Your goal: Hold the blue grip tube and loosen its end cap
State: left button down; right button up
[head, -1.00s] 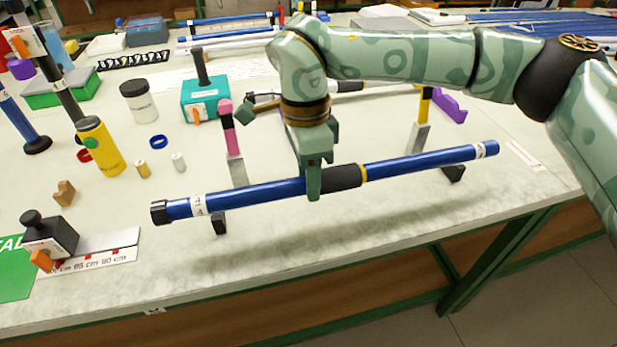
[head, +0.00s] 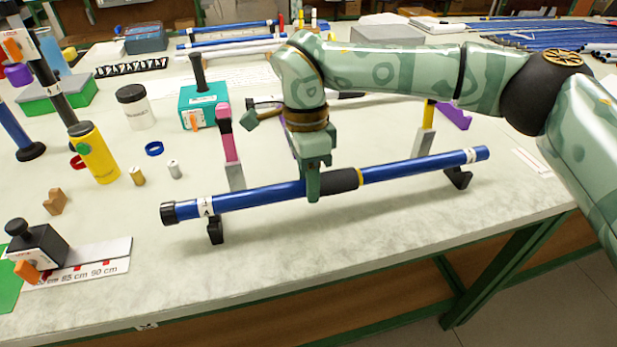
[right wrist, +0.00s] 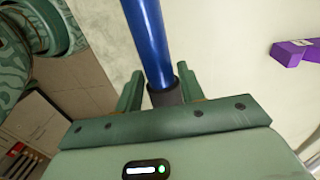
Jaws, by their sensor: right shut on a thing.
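The blue tube (head: 255,196) lies nearly level across the front of the bench, left end nearer me. It has a dark grip sleeve (head: 338,181) near the middle and a black end cap (head: 168,213) at its left end. The cap looks seated on the tube. My right gripper (head: 313,190) comes down from above and is shut on the tube at the left part of the sleeve. In the right wrist view the tube (right wrist: 148,40) runs away between the fingers (right wrist: 160,90). My left gripper is not in view.
Black stands (head: 215,230) and (head: 458,178) are under the tube; it appears to lie on them. A yellow bottle (head: 94,152), small cylinders and a measuring stop (head: 38,243) stand at left. A teal box (head: 198,105) and pink-topped post (head: 229,145) stand behind. Bench front is clear.

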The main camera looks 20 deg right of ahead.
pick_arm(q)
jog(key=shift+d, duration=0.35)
pick_arm(e)
jog(key=shift+f, duration=0.35)
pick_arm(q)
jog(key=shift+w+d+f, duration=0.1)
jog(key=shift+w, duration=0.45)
pick_arm(e)
jog(key=shift+f, duration=0.55)
